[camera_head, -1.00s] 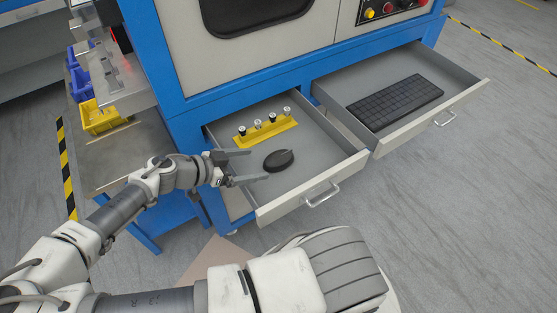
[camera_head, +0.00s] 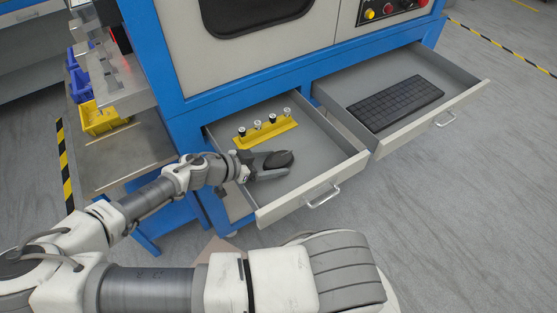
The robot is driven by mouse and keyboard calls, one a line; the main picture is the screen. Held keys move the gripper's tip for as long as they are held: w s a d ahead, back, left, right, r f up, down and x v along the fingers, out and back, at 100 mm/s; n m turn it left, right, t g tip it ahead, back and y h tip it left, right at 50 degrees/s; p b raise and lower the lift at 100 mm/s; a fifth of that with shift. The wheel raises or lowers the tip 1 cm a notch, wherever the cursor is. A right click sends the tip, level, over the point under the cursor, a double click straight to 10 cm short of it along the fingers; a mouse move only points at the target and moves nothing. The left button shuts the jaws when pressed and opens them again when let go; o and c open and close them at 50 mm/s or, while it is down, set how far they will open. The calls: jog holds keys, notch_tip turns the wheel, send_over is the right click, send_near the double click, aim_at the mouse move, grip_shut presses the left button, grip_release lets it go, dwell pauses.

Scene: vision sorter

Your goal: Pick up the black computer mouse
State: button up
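The black computer mouse (camera_head: 279,160) lies in the open left drawer (camera_head: 318,165), in front of a yellow holder. My gripper (camera_head: 276,163) has come into the drawer from the left, low over its floor. Its fingers look spread, with the mouse at or between their tips. The near finger runs along the front side of the mouse. The far finger is partly hard to make out beside the mouse. I cannot tell whether either finger touches it.
The yellow holder (camera_head: 265,133) with several small black and white pieces stands just behind the mouse. The drawer's front wall and handle (camera_head: 322,197) are near. The right drawer (camera_head: 464,101) is open and holds a black keyboard (camera_head: 396,102). Yellow and blue bins are at left.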

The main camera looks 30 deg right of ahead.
jog(key=c, duration=1)
